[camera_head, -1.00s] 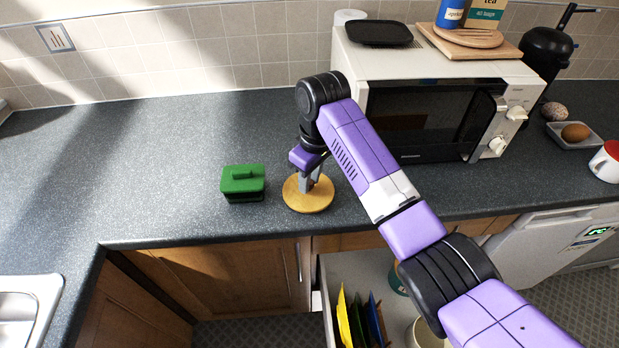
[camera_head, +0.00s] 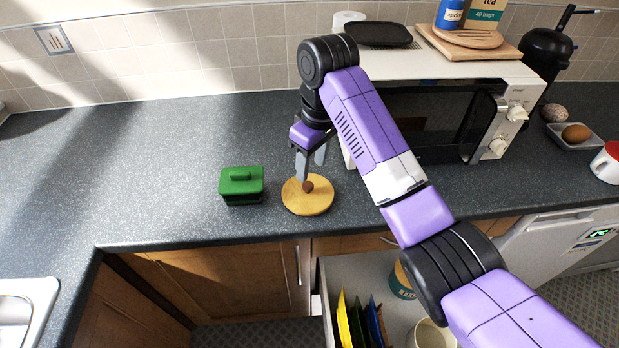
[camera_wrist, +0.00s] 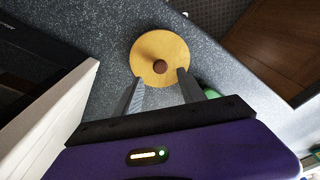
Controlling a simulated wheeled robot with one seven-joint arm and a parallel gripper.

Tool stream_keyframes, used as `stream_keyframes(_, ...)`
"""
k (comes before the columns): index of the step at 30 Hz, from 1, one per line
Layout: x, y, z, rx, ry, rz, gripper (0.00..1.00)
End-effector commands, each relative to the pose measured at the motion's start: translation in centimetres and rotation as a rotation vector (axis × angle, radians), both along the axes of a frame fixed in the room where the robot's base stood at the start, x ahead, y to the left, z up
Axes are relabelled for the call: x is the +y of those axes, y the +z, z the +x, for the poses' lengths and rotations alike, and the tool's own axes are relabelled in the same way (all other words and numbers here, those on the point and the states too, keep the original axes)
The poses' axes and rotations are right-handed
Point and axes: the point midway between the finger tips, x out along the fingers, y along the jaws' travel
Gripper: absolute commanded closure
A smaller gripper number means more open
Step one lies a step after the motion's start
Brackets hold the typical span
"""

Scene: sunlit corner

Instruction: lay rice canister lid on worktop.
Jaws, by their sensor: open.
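The rice canister lid (camera_head: 307,202) is a round, light wooden disc with a small dark brown knob. It lies flat on the grey speckled worktop (camera_head: 160,170), near the front edge and right of a green box. In the wrist view the lid (camera_wrist: 160,46) lies just beyond the fingertips, knob up. My gripper (camera_head: 309,172) is open and empty above the lid, its fingers apart. In the wrist view the open gripper (camera_wrist: 158,76) shows its two grey fingers on either side of the knob's line, clear of the knob.
The green lidded box (camera_head: 242,186) stands just left of the lid. A white microwave (camera_head: 440,68) stands behind to the right. Below the worktop an open drawer holds coloured upright items (camera_head: 362,325) and a canister (camera_head: 402,282). The worktop at left is clear.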

Motion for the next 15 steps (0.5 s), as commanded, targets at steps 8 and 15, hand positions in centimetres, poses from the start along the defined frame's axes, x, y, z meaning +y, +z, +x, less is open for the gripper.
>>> stream_keyframes(8,-0.5,5.0,-0.3,-0.002,0.001,-0.001,0.53)
stream_keyframes(15,-0.5,5.6,-0.5,0.001,0.001,0.001,0.53)
